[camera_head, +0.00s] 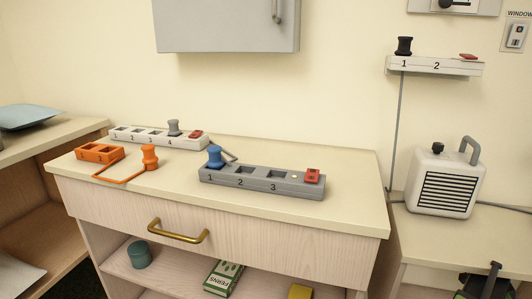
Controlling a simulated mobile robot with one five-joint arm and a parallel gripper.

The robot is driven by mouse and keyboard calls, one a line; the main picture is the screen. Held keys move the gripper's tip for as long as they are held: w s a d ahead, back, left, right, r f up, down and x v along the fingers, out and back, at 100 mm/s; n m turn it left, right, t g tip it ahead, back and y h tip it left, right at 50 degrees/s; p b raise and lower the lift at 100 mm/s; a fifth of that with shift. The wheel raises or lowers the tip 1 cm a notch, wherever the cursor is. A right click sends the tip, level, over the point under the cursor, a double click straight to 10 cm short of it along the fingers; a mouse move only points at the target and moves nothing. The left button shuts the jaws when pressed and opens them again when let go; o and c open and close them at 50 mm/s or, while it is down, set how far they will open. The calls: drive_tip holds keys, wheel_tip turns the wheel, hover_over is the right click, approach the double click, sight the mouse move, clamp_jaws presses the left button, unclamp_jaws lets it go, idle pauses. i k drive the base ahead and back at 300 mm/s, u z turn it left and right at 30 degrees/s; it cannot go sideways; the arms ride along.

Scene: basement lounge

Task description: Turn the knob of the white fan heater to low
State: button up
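The white fan heater (426,203) stands on a low table at the right, its black slatted grille (448,195) facing forward. A small black knob (438,149) sits on its top at the left. A grey handle (470,146) rises at the top right. The knob is too small to read its setting or any marks around it.
A white power strip (432,67) is on the wall above the heater, with a cord hanging down. The cabinet (130,225) at the left carries a grey strip (255,181). A dark object (486,286), unclear, shows at the bottom right. Bare tabletop (415,232) lies before the heater.

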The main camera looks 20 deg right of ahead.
sight(437, 147)
drive_tip(key=k, duration=0.95)
